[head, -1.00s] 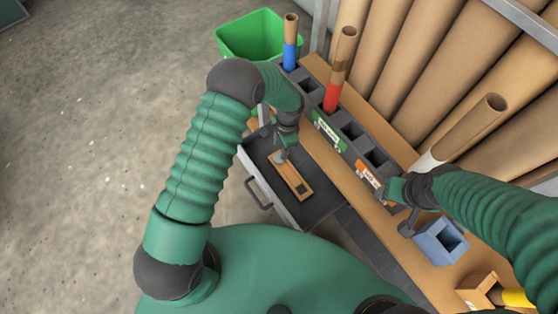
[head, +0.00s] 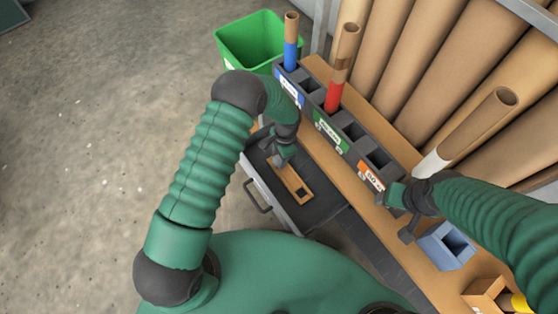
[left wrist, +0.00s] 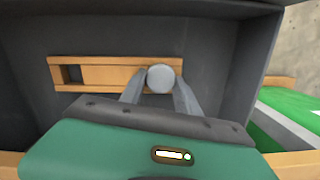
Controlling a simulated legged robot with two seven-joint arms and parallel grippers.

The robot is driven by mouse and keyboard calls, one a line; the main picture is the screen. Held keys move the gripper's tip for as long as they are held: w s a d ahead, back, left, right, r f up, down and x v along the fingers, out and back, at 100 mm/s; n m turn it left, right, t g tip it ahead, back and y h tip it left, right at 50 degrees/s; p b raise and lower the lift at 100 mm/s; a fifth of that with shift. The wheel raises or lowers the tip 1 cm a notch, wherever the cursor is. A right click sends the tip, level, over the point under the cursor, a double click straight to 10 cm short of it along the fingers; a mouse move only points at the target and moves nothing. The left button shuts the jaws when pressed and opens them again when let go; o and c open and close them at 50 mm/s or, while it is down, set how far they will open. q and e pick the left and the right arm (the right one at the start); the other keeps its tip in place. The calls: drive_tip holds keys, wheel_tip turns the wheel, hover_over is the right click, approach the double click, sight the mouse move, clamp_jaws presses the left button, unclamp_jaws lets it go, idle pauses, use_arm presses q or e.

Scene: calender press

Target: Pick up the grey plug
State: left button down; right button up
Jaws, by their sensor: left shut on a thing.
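The grey plug (left wrist: 160,78) shows as a round, light grey end in the left wrist view. My left gripper (left wrist: 160,95) is shut on it, with one finger on each side. Behind it lies a wooden holder (left wrist: 113,74) with a dark square hole towards its left end. The head view shows my left gripper (head: 281,158) over the far end of this holder (head: 291,181), inside the open drawer (head: 322,207). The plug is hidden there by the gripper. I cannot tell whether the plug is clear of the holder. My right gripper (head: 407,232) hangs beside a blue-grey block; its jaw state is unclear.
A dark rack (head: 350,128) with labelled slots holds blue-banded and red-banded tubes along the bench (head: 315,66). A green bin (head: 250,45) stands at the far end. The blue-grey block (head: 445,246) and a wooden box (head: 485,293) sit at right. Large brown rolls stand behind.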

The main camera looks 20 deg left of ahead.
use_arm(q)
drive_tip(key=shift+s, duration=0.1)
drive_tip(key=shift+r+p, duration=0.35)
drive_tip(key=shift+r, duration=0.1)
drive_tip(key=r+p, duration=0.1)
drive_tip(key=r, duration=0.2)
drive_tip(key=shift+s+d+p, duration=0.2)
drive_tip(key=shift+p, duration=0.2)
drive_tip(key=s+d+p, duration=0.1)
drive_tip(key=s+d, duration=0.1)
drive_tip(key=s, duration=0.2)
drive_tip(key=s+d+p, duration=0.1)
drive_tip(key=s+d, duration=0.2)
drive_tip(key=s, duration=0.1)
drive_tip(key=s+d+r+p, duration=0.1)
drive_tip(key=s+d, duration=0.2)
drive_tip(key=shift+s+p, duration=0.35)
drive_tip(key=shift+s, duration=0.05)
drive_tip(key=shift+s+d, duration=0.35)
drive_tip(key=shift+s, duration=0.1)
